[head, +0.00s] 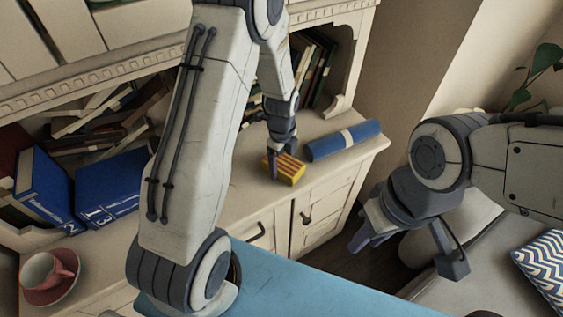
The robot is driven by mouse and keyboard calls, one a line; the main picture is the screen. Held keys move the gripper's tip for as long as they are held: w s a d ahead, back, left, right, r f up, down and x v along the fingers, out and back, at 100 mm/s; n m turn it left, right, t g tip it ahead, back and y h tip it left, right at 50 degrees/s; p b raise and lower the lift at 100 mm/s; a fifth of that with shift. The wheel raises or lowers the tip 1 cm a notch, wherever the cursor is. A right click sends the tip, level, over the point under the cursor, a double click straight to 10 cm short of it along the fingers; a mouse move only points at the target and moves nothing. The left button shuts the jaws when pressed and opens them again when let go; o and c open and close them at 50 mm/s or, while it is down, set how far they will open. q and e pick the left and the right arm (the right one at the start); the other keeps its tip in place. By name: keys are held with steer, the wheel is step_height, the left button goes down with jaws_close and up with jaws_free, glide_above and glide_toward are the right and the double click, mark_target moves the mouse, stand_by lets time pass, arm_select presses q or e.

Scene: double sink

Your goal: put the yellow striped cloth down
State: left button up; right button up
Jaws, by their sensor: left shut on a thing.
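The yellow striped cloth (291,171), yellow with dark red stripes, looks like a small folded block. It is at the cabinet's pale top, left of a blue roll. My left gripper (278,166) reaches down from above and is shut on the cloth at its left part. I cannot tell whether the cloth touches the surface or is just above it. My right gripper (410,247) is at the right, in front of the cabinet, with its fingers wide apart and nothing between them.
The blue roll (345,140) with a white band lies close to the cloth's right. Blue books (110,188) and a pink cup (46,272) on a saucer are at the left. The cabinet top (245,200) is clear in front of the cloth. A patterned cushion (545,270) is at the far right.

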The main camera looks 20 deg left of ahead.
mark_target(282, 161)
arm_select(q)
steer(key=o, duration=1.2)
steer(key=shift+f, duration=0.1)
steer(key=shift+o, duration=0.2)
step_height(282, 161, up, 12)
steer(key=s+d+r+n, duration=0.6)
steer(key=s+d, duration=0.5)
steer(key=s+d+r+n+h, duration=0.1)
steer(key=s+d+n, duration=0.2)
steer(key=s+n, duration=0.4)
steer(key=s, duration=0.5)
steer(key=shift+s+r+n, duration=0.3)
steer(key=shift+s+n, duration=0.1)
steer(key=shift+d, duration=0.1)
